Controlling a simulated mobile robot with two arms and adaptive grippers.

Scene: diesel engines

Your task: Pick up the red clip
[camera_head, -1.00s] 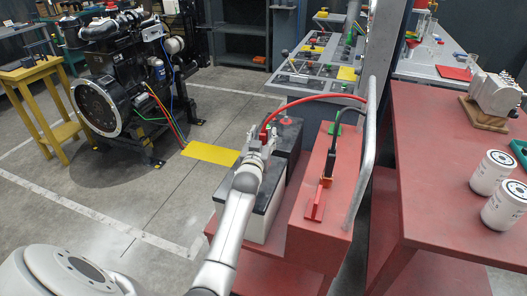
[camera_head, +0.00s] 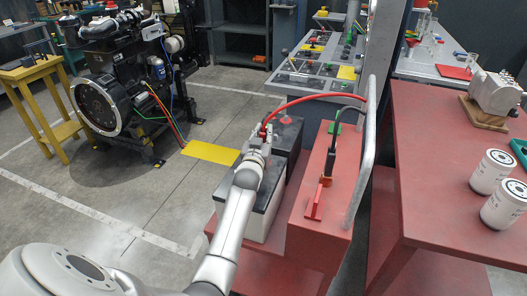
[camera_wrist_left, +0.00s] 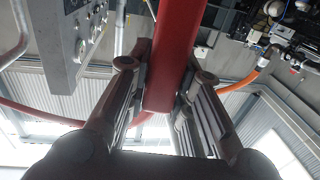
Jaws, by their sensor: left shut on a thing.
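The red clip (camera_wrist_left: 171,70) fills the middle of the left wrist view, between the two fingers of my left gripper (camera_wrist_left: 165,75). The fingers are shut on it from both sides. In the head view my left gripper (camera_head: 261,138) is above the black top of a battery (camera_head: 240,178), at the end of the red cable (camera_head: 310,97). There the clip is mostly hidden by the gripper, with only a bit of red showing. My right gripper is not in view.
A red cart (camera_head: 318,205) with a metal handle (camera_head: 364,160) stands right of the battery, with a black clamp and cable on it. A red table (camera_head: 440,200) with white filters (camera_head: 492,172) is further right. An engine (camera_head: 115,90) stands at the left.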

